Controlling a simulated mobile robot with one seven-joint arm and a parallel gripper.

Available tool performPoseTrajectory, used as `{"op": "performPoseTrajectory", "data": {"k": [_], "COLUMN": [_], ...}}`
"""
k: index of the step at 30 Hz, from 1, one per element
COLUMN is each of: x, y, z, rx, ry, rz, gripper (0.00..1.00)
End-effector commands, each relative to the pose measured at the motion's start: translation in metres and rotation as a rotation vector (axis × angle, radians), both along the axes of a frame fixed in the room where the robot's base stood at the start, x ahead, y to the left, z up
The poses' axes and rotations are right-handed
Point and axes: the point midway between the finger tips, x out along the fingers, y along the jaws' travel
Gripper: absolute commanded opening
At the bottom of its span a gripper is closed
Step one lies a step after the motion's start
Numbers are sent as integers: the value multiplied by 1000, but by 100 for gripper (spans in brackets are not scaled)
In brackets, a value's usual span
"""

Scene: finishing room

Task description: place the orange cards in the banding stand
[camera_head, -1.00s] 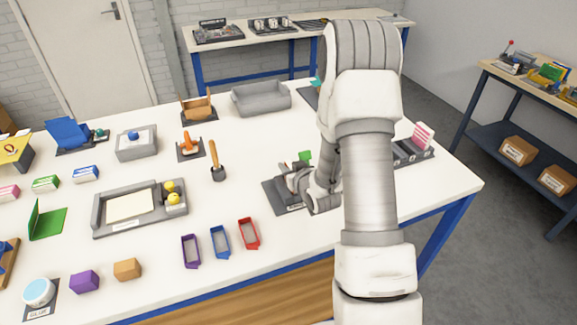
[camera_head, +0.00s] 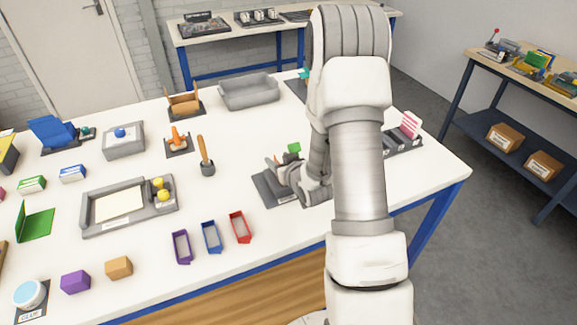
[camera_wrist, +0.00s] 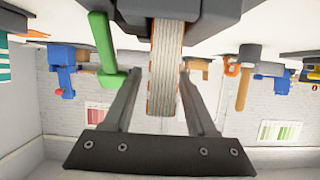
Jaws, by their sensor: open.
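The orange cards (camera_wrist: 165,68) show in the wrist view as an upright stack with pale edges and orange outer faces. One end of the stack sits in a dark slotted holder (camera_wrist: 225,10), which looks like the banding stand with its green lever (camera_wrist: 103,45). My gripper (camera_wrist: 161,74) is open, with one finger on each side of the stack and visible gaps. In the head view the banding stand (camera_head: 265,188) is at the table's right front, with the green part (camera_head: 294,148) behind it. My wrist hides much of the stand and cards there.
A dark rack with pink-striped cards (camera_head: 411,125) stands right of my arm. Purple, blue and red trays (camera_head: 240,227) lie left of the stand near the front edge. A wooden-handled tool (camera_head: 203,150) stands further left. The table between is clear.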

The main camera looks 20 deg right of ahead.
Motion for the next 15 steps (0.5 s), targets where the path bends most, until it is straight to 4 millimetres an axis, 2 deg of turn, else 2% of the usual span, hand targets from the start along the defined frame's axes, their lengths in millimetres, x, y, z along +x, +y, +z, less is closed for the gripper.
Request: {"op": "performPoseTrajectory", "data": {"k": [12,15], "x": [-77,-78], "y": [0,0], "z": [32,36], "rx": [0,1], "ry": [-1,4], "rz": [-3,1], "gripper": [57,57]}}
